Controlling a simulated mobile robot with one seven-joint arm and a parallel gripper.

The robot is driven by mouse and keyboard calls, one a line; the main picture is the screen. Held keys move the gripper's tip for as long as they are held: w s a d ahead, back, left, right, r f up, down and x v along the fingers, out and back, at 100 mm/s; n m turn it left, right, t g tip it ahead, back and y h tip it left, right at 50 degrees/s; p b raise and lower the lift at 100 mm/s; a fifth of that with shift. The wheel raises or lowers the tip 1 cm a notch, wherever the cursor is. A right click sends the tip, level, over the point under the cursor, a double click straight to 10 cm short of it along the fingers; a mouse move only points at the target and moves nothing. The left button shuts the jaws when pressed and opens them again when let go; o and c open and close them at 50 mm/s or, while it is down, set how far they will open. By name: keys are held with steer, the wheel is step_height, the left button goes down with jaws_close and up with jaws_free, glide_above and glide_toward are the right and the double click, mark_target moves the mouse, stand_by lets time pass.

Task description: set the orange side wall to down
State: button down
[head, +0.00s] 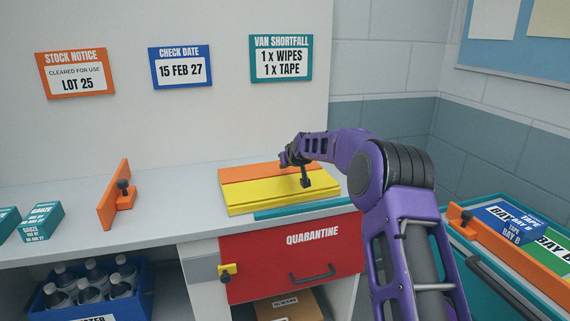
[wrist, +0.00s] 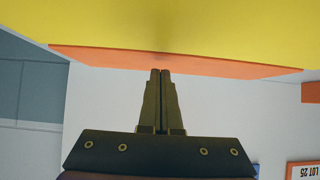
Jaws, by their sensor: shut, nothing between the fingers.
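An orange panel (head: 262,172) runs along the back of a yellow block (head: 285,195) on the counter; I cannot tell for certain whether it stands up or lies tilted. In the wrist view the orange panel (wrist: 180,61) shows as a long strip beside the yellow surface (wrist: 180,22). My gripper (head: 285,158) is over the back of this block. In the wrist view my gripper (wrist: 162,72) is shut and empty, its fingertips at or very near the orange strip; contact cannot be told. A black knob (head: 305,178) stands at the block, partly behind my arm.
A teal strip (head: 300,208) lies along the counter's front edge, above the red quarantine drawer (head: 290,258). An orange upright plate with a black knob (head: 112,196) stands at left, near gauze boxes (head: 41,222). A teal cart (head: 490,285) with an orange edge piece (head: 490,245) is at right.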

steer(key=shift+s+f, duration=0.1)
steer(key=shift+f, duration=0.25)
stand_by(0.3)
